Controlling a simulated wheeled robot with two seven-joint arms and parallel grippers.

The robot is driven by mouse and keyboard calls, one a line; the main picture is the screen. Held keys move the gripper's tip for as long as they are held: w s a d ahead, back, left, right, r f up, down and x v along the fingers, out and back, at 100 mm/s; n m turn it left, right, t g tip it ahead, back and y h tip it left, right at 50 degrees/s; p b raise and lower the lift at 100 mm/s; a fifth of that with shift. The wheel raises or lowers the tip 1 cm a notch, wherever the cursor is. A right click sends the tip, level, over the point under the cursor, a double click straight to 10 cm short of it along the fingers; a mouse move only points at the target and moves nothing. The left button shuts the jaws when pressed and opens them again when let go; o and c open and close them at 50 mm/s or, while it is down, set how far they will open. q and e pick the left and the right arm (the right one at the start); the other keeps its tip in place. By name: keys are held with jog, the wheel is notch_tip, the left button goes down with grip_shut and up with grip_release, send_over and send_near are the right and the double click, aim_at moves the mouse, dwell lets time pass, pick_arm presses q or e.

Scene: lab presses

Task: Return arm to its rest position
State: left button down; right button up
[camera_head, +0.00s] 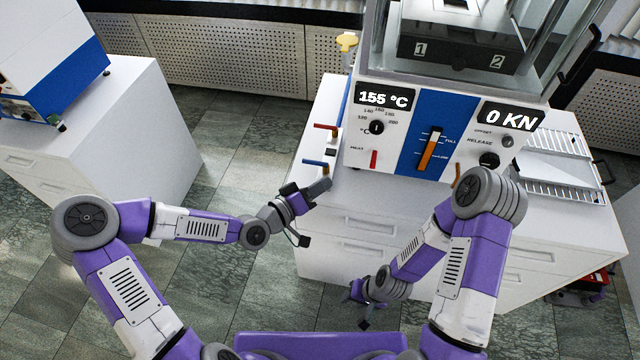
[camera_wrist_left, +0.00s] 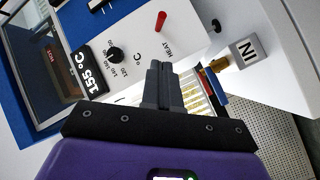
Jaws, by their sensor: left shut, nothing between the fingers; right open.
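My left gripper (camera_head: 318,188) is shut and empty in the head view, beside the front left of the press, close to the blue-handled valve (camera_head: 316,163). In the left wrist view its closed fingers (camera_wrist_left: 160,86) point toward the press front, below the red HEAT lever (camera_wrist_left: 161,21). My right gripper (camera_head: 362,308) hangs low in front of the white cabinet (camera_head: 350,225), open and partly hidden by its own wrist. The press (camera_head: 400,140) shows 155 °C and 0 KN.
A red-handled valve (camera_head: 326,128) sits above the blue one. A wire rack (camera_head: 565,170) lies on the cabinet at the right. Another white cabinet (camera_head: 120,130) with a blue-and-white machine (camera_head: 50,60) stands at the left. Tiled floor (camera_head: 215,130) is open between the cabinets.

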dwell(0.6)
pick_arm(q)
jog(key=s+a+f+g+y, duration=0.1)
jog(key=s+f+g, duration=0.15)
jog(key=f, duration=0.35)
jog(key=s+f+n+g+y, duration=0.1)
jog(key=s+f+g+y, duration=0.1)
jog(key=s+f, duration=0.3)
jog(key=s+a+f+g+y, duration=0.1)
jog(key=s+f+g, duration=0.1)
jog(key=f, duration=0.6)
jog(key=s+a+f+n+g+y, duration=0.1)
jog(key=s+a+f+g+y, duration=0.3)
jog(key=s+a+f, duration=0.3)
jog(key=s+f, duration=0.1)
jog(key=s, duration=0.3)
jog(key=shift+a+f, duration=0.15)
jog(key=shift+a, duration=0.2)
